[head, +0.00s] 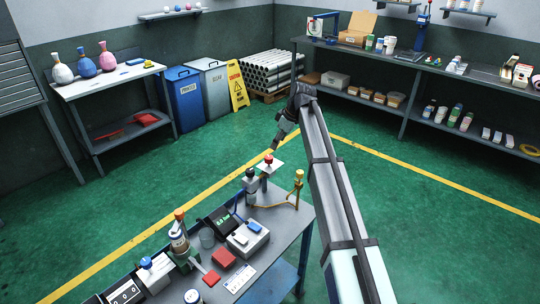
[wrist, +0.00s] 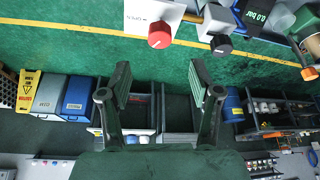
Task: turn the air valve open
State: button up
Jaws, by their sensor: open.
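The air valve shows as a round red knob (wrist: 160,35) in front of a white plate (wrist: 150,12) marked OPEN in the wrist view. In the head view the red knob (head: 268,158) stands at the bench's far end. My gripper (wrist: 162,80) is open and empty, its two fingers apart. The knob lies beyond the fingertips, toward the top of the wrist view, and is not between them. In the head view my gripper (head: 276,143) is close above the knob, small and dark. I cannot tell which way the valve is turned.
A black-knobbed regulator (head: 250,180) stands just left of the valve, and a brass fitting (head: 298,180) with a yellow hose to its right. A display (head: 222,220) reads about 0.0 bar. Bottles and boxes crowd the bench's near part. Open green floor lies beyond.

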aim_at(270, 157)
jog(key=p+x, duration=0.1)
jog(key=x, duration=0.8)
jog(key=shift+a+f+p, duration=0.1)
jog(key=shift+f+p, duration=0.2)
jog(key=shift+p, duration=0.1)
jog(key=c, duration=1.1)
